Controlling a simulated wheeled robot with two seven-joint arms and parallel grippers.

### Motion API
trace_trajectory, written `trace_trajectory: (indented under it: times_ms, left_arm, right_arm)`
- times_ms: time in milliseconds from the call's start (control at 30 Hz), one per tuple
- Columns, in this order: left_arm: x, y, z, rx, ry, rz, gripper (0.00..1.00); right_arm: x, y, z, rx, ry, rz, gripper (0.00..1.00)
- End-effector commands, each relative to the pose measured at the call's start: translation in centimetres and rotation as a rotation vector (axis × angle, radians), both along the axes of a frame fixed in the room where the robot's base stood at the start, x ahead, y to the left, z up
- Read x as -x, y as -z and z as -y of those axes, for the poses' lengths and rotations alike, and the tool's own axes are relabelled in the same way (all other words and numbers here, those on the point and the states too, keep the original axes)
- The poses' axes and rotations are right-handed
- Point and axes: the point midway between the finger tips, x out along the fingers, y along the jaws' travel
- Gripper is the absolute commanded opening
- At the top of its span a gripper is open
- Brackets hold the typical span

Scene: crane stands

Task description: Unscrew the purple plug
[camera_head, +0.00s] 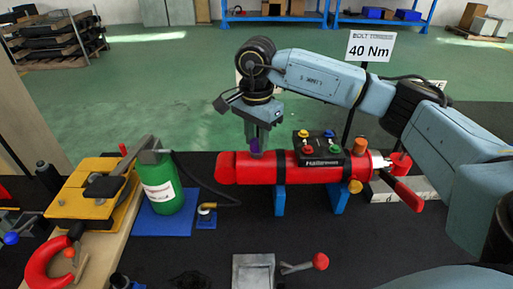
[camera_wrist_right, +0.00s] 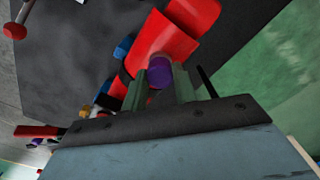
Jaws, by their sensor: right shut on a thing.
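The purple plug (camera_head: 255,147) sits on top of the red cylinder (camera_head: 232,168), towards its left end. My right gripper (camera_head: 256,140) points down from above and is shut on the plug. In the right wrist view the plug (camera_wrist_right: 159,72) shows between the two green-grey fingers of my right gripper (camera_wrist_right: 160,84), with the red cylinder (camera_wrist_right: 165,40) behind it. I cannot tell whether the plug is lifted from the cylinder. My left gripper is not in view.
The cylinder rests on blue supports (camera_head: 338,198). A black box with coloured knobs (camera_head: 320,150) stands on it at the right. A green bottle (camera_head: 163,188) stands left. A sign reading 40 Nm (camera_head: 370,46) rises behind. A grey vice-like block (camera_head: 253,271) with a red-knobbed handle is in front.

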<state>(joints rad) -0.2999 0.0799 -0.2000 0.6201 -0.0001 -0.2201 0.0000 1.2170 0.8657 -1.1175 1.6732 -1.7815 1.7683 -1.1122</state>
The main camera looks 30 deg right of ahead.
Motion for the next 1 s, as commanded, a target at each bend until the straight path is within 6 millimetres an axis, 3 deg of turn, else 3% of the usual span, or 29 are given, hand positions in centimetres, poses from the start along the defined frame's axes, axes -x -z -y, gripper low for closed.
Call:
trace_trajectory:
  times_ms: [300, 700, 1000]
  left_arm:
    - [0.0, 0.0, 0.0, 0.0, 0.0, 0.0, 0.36]
    - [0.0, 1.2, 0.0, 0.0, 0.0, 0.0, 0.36]
    - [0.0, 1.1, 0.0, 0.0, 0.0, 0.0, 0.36]
  right_arm:
    - [-0.1, -0.3, 0.1, -0.001, -0.017, 0.007, 0.0]
    - [-0.2, -0.3, 0.1, 0.0, -0.427, 0.009, 0.0]
    - [-0.2, -0.3, 0.1, 0.001, -0.45, 0.008, 0.0]
